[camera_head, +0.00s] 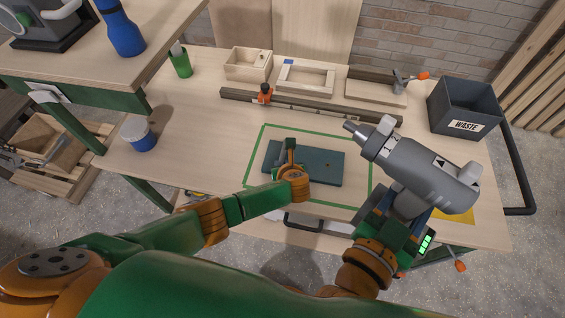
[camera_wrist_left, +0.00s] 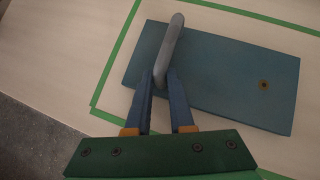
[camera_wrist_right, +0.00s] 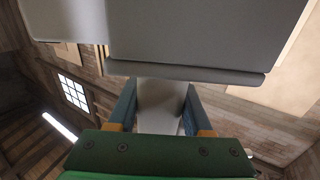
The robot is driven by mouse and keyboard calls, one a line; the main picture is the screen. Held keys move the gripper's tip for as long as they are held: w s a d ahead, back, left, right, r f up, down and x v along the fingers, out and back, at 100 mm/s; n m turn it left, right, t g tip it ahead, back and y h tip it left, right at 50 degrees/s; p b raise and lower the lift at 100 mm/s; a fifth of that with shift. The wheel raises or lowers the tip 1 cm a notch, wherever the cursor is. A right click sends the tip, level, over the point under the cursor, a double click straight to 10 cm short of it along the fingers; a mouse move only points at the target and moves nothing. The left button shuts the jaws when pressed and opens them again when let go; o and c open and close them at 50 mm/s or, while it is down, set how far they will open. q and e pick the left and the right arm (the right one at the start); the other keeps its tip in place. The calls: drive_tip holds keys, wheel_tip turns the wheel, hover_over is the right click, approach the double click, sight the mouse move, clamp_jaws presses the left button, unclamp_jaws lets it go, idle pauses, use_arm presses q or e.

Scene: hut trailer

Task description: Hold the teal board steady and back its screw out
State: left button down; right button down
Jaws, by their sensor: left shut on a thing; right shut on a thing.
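The teal board (camera_head: 320,170) lies flat on the workbench inside a green taped outline, and it fills much of the left wrist view (camera_wrist_left: 215,70). A small brownish screw (camera_wrist_left: 263,85) sits near the board's right end. My left gripper (camera_wrist_left: 162,85) is shut on the grey upright handle (camera_wrist_left: 172,45) near the board's left end. In the head view the left gripper (camera_head: 289,165) partly hides that end. My right gripper (camera_wrist_right: 158,110) is shut on the grip of a grey power driver (camera_head: 420,170). The driver is held above the bench, right of the board, its nose pointing left, apart from the screw.
A dark waste bin (camera_head: 465,108) stands at the bench's back right. Wooden trays (camera_head: 305,78) and a long rail with an orange clamp (camera_head: 265,93) line the back. A green bottle (camera_head: 180,62) and a white-and-blue tub (camera_head: 138,134) stand at left. A yellow patch (camera_head: 462,216) lies under the driver.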

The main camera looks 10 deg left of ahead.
drive_tip(key=shift+r, duration=0.1)
use_arm(q)
drive_tip(key=c, duration=0.7)
unclamp_jaws()
clamp_jaws()
use_arm(e)
drive_tip(key=shift+w, duration=0.1)
idle(2.0)
